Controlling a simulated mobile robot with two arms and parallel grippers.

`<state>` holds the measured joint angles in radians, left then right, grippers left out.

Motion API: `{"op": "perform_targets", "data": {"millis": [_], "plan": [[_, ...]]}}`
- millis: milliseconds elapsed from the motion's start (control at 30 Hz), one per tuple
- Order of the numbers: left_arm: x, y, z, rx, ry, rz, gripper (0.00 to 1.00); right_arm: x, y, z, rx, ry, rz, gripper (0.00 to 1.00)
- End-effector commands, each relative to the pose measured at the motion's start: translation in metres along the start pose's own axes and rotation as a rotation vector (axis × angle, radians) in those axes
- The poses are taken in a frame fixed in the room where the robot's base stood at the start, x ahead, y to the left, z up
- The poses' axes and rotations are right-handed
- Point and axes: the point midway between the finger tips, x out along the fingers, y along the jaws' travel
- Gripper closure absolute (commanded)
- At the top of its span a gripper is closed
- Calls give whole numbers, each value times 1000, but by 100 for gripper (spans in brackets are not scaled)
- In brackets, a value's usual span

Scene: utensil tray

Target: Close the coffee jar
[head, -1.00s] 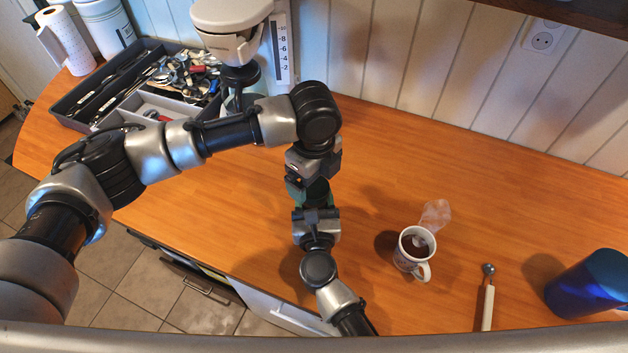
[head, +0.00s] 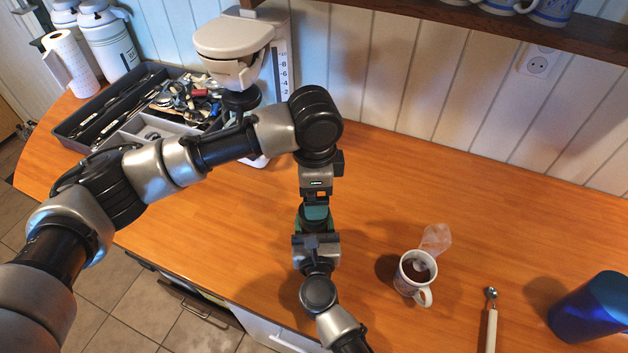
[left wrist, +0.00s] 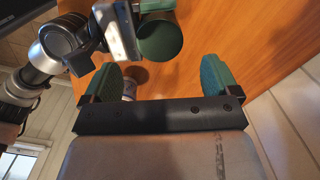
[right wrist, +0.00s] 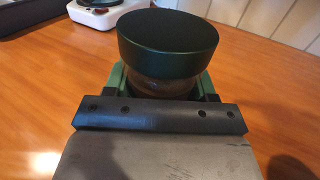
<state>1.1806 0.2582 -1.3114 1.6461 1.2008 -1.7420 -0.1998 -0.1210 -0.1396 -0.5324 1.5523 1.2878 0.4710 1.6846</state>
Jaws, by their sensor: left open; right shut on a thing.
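The coffee jar (right wrist: 165,88) is glass, with dark contents, and stands out from my right gripper (right wrist: 162,82), which is shut on its body. Its wide dark green lid (right wrist: 168,38) sits level on top in the right wrist view. The lid's round top (left wrist: 160,41) also shows in the left wrist view, beyond my left fingertips. My left gripper (left wrist: 158,72) is open and empty, its green finger pads apart and clear of the lid. In the head view the left gripper (head: 317,194) hangs over the right gripper (head: 316,232), and the jar is mostly hidden between them.
A steaming mug (head: 408,286) stands right of the grippers, with a spoon-like tool (head: 491,325) and a blue canister (head: 592,308) beyond. The middle of the counter (head: 420,190) is clear.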

Motion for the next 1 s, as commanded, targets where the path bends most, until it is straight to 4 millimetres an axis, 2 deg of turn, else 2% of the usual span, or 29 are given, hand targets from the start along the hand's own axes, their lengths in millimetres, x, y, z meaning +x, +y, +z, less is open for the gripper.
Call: {"op": "perform_targets", "data": {"millis": [200,400,600,1000], "plan": [[-10,0,0,-401,1,0,10,0,0,0,0,-1,0,100],[-15,0,0,-640,0,0,10,0,0,0,0,-1,0,100],[-17,0,0,-721,0,0,10,0,0,0,0,-1,0,100],[-11,0,1,-722,-2,2,10,0,0,0,0,-1,0,100]]}}
